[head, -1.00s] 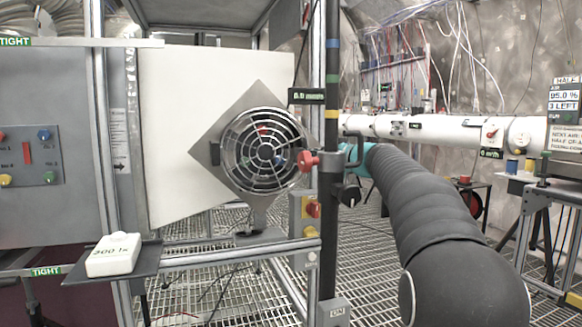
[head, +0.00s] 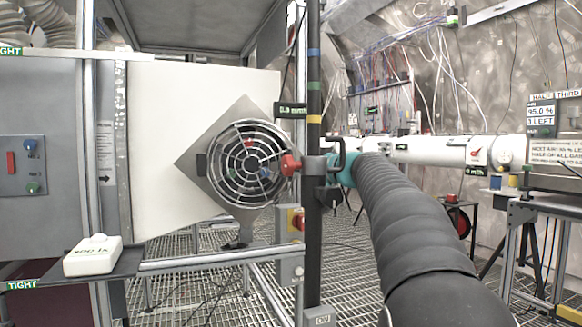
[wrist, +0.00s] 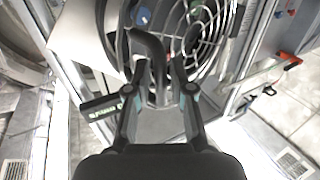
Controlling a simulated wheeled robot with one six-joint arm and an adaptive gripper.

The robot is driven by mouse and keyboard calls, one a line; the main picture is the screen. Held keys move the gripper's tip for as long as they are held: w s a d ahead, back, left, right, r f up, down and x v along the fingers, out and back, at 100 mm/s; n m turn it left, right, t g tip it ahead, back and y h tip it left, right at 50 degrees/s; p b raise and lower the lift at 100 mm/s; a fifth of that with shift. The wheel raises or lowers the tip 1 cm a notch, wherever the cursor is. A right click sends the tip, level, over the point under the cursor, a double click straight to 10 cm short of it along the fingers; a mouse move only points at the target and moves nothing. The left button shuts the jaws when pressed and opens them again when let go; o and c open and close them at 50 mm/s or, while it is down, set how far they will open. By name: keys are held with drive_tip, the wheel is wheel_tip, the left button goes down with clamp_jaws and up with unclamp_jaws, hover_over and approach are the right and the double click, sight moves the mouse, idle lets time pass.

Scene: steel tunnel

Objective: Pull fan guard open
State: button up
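The fan guard (head: 250,165) is a round grille of metal rings over a fan on a grey diamond-shaped plate (head: 200,160). It appears closed over the fan. It shows partly at the top of the wrist view (wrist: 207,35). My gripper (head: 337,170) is right of the guard, near the black post, apart from the grille. In the wrist view my gripper's fingers (wrist: 152,65) are spread. A dark bent part shows between them; I cannot tell whether they touch it.
A black upright post (head: 314,90) stands between my gripper and the guard, with a small display (head: 292,109) on it. A white box (head: 93,255) rests on a dark shelf at left. A white pipe (head: 440,150) runs behind my arm. The floor is metal grating.

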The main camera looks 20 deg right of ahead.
drive_tip(key=v, duration=1.2)
